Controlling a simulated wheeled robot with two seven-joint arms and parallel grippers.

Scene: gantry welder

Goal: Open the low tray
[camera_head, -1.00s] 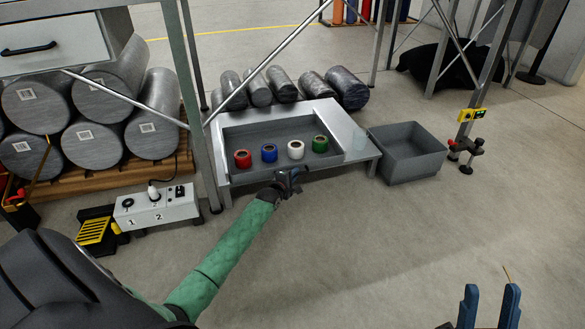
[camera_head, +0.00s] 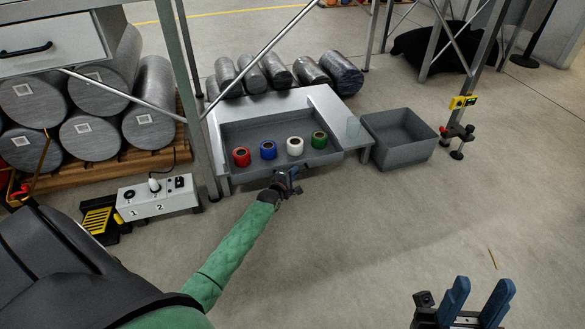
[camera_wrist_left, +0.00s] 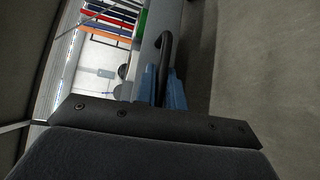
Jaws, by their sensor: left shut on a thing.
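The low tray (camera_head: 300,161) is a grey, shallow drawer in a low light-grey stand (camera_head: 262,106). It is partly pulled out, with its front wall past the stand's front edge. Red (camera_head: 241,157), blue (camera_head: 268,150), white (camera_head: 295,146) and green (camera_head: 319,140) rolls stand in it. My left gripper (camera_head: 287,175) is at the middle of the tray's front, shut on the dark handle (camera_wrist_left: 165,50), which shows between the blue fingers in the left wrist view. My right gripper (camera_head: 482,300) is open and empty above the floor at lower right.
A control box (camera_head: 157,199) and yellow pedal (camera_head: 97,220) are at left. A frame post (camera_head: 190,100) rises beside the stand. The floor in front is clear.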

